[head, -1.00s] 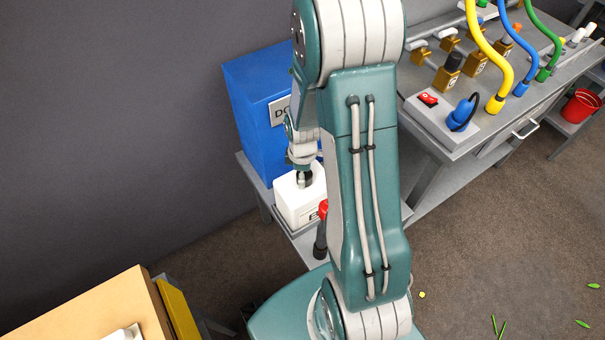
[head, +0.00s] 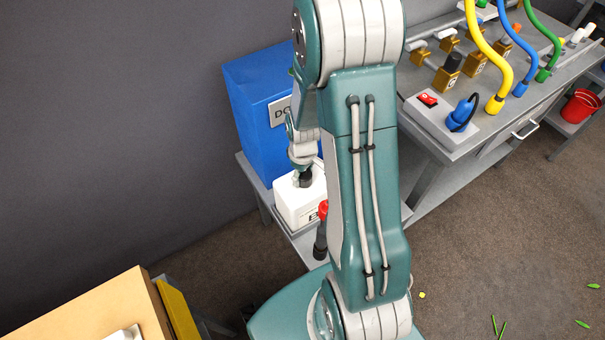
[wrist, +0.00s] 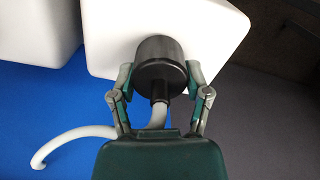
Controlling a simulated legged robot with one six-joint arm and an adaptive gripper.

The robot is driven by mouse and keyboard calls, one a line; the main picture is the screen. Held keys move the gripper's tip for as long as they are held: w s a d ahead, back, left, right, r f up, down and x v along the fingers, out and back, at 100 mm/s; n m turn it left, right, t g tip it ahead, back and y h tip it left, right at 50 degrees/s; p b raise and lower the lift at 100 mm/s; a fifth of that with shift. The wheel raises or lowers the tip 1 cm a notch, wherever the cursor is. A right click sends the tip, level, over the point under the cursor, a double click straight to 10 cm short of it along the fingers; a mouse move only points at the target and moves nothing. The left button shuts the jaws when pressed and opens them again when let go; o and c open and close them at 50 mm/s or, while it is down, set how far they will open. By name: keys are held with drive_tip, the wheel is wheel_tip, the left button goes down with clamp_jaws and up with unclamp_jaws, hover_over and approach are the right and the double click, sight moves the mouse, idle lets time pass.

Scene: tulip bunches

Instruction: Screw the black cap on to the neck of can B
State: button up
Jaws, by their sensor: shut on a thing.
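The black cap (wrist: 160,62) is round, with a narrower stem and a pale hose coming off it. My gripper (wrist: 160,76) is shut on the cap, one finger on each side. In the wrist view the cap is against a white can (wrist: 110,45). The head view shows the cap (head: 306,178) at the top of a white can (head: 298,207) on a low grey shelf. The can's label is partly hidden and unreadable, so I cannot tell whether it is can B. The neck is hidden, and I cannot tell how far the cap is seated.
A second white can (wrist: 35,30) is close at the left in the wrist view. A blue box (head: 250,110) stands behind the can. A red-topped black item (head: 322,232) is close in front. A grey bench (head: 540,70) with colored hoses is at the right.

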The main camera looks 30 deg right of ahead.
drive_tip(key=m, duration=0.5)
drive_tip(key=shift+d, duration=0.1)
idle(0.3)
drive_tip(key=shift+m, duration=0.9)
drive_tip(key=m, duration=0.3)
drive_tip(key=shift+d+m, duration=0.1)
drive_tip(key=shift+m, duration=0.2)
drive_tip(key=m, duration=0.2)
drive_tip(key=shift+m, duration=0.3)
drive_tip(key=shift+d+m, duration=0.1)
drive_tip(key=shift+m, duration=1.1)
